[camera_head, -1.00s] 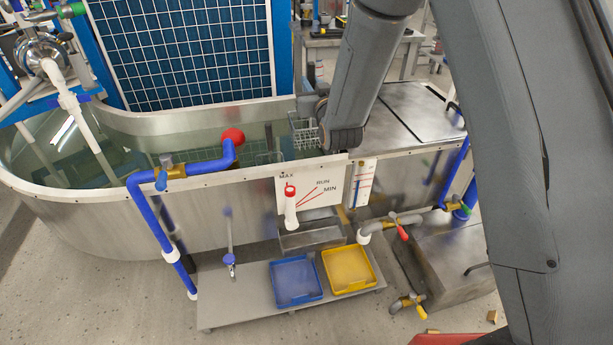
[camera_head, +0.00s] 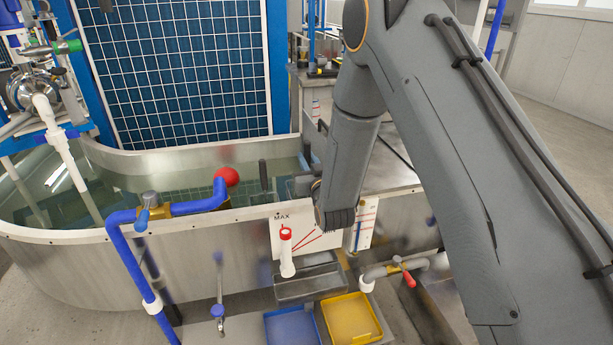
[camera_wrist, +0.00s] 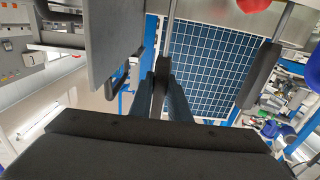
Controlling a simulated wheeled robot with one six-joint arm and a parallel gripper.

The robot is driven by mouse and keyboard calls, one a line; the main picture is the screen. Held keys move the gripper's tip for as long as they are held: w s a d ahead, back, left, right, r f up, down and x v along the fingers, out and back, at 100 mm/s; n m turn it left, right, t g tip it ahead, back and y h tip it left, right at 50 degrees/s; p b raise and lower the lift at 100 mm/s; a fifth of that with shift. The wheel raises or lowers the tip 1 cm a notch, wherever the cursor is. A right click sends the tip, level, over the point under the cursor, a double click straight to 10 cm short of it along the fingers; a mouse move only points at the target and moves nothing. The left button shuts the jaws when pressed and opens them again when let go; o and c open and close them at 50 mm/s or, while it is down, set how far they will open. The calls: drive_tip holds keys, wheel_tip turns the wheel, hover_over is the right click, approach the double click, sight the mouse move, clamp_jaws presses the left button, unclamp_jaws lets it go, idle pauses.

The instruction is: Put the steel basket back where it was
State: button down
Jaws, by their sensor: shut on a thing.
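My gripper (camera_wrist: 168,88) is shut on the black handle (camera_wrist: 161,78) of the steel basket, seen close up in the wrist view. A thin steel rod (camera_wrist: 171,22) of the basket runs on from this handle. In the head view my wrist is at the tank's front wall, and my arm hides the fingers and most or all of the held basket. A second black handle (camera_head: 263,174) stands upright in the tank (camera_head: 150,219), left of my wrist. A similar handle on a rod shows at the right in the wrist view (camera_wrist: 262,75). I cannot tell how deep the held basket sits.
A blue pipe with a red ball (camera_head: 227,176) crosses the tank's front rim. Blue (camera_head: 290,329) and yellow (camera_head: 351,320) trays lie below. A grid panel (camera_head: 180,65) stands behind.

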drive_tip(key=shift+f, duration=1.95)
drive_tip(key=c, duration=1.7)
unclamp_jaws()
drive_tip(key=shift+f, duration=0.1)
drive_tip(key=shift+o, duration=0.2)
drive_tip(key=shift+s, duration=0.2)
drive_tip(key=s+d+r+g+h, duration=0.1)
drive_tip(key=s+d+r+g, duration=0.3)
drive_tip(key=s, duration=1)
drive_tip(key=s+d+r+m+g+h, duration=0.1)
drive_tip(key=s+d+g, duration=0.5)
drive_tip(key=s, duration=0.8)
drive_tip(key=s+d+r+g+h, duration=0.2)
drive_tip(key=s+d+r+g, duration=0.3)
drive_tip(key=s, duration=1)
drive_tip(key=shift+d+r+m+g, duration=0.3)
drive_tip(key=shift+r+g, duration=0.5)
drive_tip(key=shift+g, duration=0.4)
